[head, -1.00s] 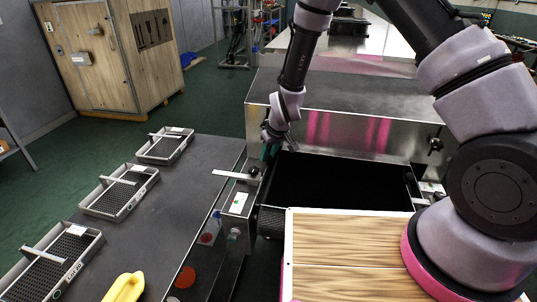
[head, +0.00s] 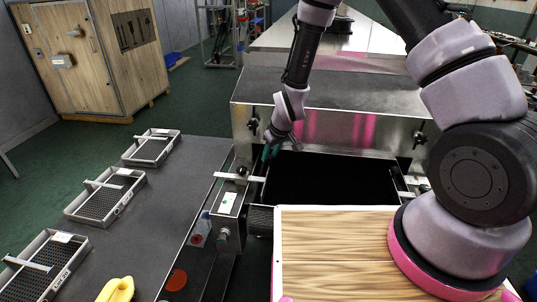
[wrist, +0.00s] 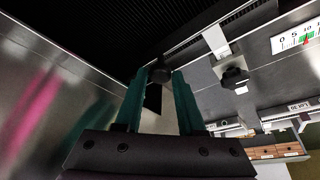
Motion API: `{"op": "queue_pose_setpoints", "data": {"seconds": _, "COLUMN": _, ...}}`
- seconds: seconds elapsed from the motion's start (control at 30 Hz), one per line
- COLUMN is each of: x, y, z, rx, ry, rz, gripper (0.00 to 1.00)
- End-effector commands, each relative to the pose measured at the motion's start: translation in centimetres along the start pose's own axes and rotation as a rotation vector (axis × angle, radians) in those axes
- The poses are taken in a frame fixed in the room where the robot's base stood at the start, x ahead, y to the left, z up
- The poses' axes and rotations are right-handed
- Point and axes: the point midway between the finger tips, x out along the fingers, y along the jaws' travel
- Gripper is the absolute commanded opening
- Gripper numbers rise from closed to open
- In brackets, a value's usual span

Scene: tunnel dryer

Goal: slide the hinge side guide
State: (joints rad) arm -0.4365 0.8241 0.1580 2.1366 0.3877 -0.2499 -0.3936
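A guide on the left side of the dark belt opening has a flat metal bar (head: 229,176) with a black knob (head: 242,171) on it. A black knob also shows in the wrist view (wrist: 234,78), right of my fingers, near a scale (wrist: 296,37). My gripper (head: 270,153) hangs at the left edge of the opening, just right of the bar's knob in the head view. In the wrist view my teal fingers (wrist: 161,76) stand apart, with another dark knob-like part at their tips. I cannot tell whether they touch it. The guide's lower parts are hidden.
A steel housing (head: 330,128) stands behind the opening. A wood-topped panel (head: 335,245) lies in front. A dark bench (head: 165,195) at left holds wire trays (head: 105,193) and a yellow object (head: 117,290). Another metal bar (head: 412,181) is at the right.

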Motion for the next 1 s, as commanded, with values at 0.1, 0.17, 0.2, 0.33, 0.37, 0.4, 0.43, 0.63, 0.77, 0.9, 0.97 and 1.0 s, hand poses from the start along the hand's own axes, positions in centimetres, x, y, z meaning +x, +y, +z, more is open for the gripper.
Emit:
{"op": "queue_pose_setpoints", "data": {"seconds": 0.1, "x": 0.0, "y": 0.0, "z": 0.0, "rx": 0.0, "ry": 0.0, "rz": 0.0, "gripper": 0.63}}
{"op": "queue_pose_setpoints", "data": {"seconds": 0.17, "x": 0.0, "y": 0.0, "z": 0.0, "rx": 0.0, "ry": 0.0, "rz": 0.0, "gripper": 0.63}}
{"op": "queue_pose_setpoints", "data": {"seconds": 0.2, "x": 0.0, "y": 0.0, "z": 0.0, "rx": 0.0, "ry": 0.0, "rz": 0.0, "gripper": 0.63}}
{"op": "queue_pose_setpoints", "data": {"seconds": 0.33, "x": 0.0, "y": 0.0, "z": 0.0, "rx": 0.0, "ry": 0.0, "rz": 0.0, "gripper": 0.63}}
{"op": "queue_pose_setpoints", "data": {"seconds": 0.37, "x": -0.1, "y": 0.0, "z": 0.0, "rx": 0.0, "ry": 0.0, "rz": 0.0, "gripper": 0.63}}
{"op": "queue_pose_setpoints", "data": {"seconds": 0.4, "x": -0.2, "y": 0.0, "z": 0.0, "rx": 0.0, "ry": 0.0, "rz": 0.0, "gripper": 0.63}}
{"op": "queue_pose_setpoints", "data": {"seconds": 0.43, "x": -0.4, "y": 0.0, "z": 0.0, "rx": 0.0, "ry": 0.0, "rz": 0.0, "gripper": 0.63}}
{"op": "queue_pose_setpoints", "data": {"seconds": 0.63, "x": -3.4, "y": 0.0, "z": -0.1, "rx": -0.002, "ry": 0.003, "rz": 0.0, "gripper": 0.63}}
{"op": "queue_pose_setpoints", "data": {"seconds": 0.77, "x": -6.0, "y": 0.0, "z": -0.1, "rx": -0.001, "ry": 0.003, "rz": 0.001, "gripper": 0.63}}
{"op": "queue_pose_setpoints", "data": {"seconds": 0.9, "x": -8.5, "y": 0.0, "z": -0.1, "rx": 0.0, "ry": 0.002, "rz": 0.0, "gripper": 0.63}}
{"op": "queue_pose_setpoints", "data": {"seconds": 0.97, "x": -9.2, "y": 0.0, "z": -0.1, "rx": 0.0, "ry": 0.003, "rz": 0.001, "gripper": 0.63}}
{"op": "queue_pose_setpoints", "data": {"seconds": 1.0, "x": -9.7, "y": 0.0, "z": -0.1, "rx": 0.0, "ry": 0.003, "rz": 0.0, "gripper": 0.63}}
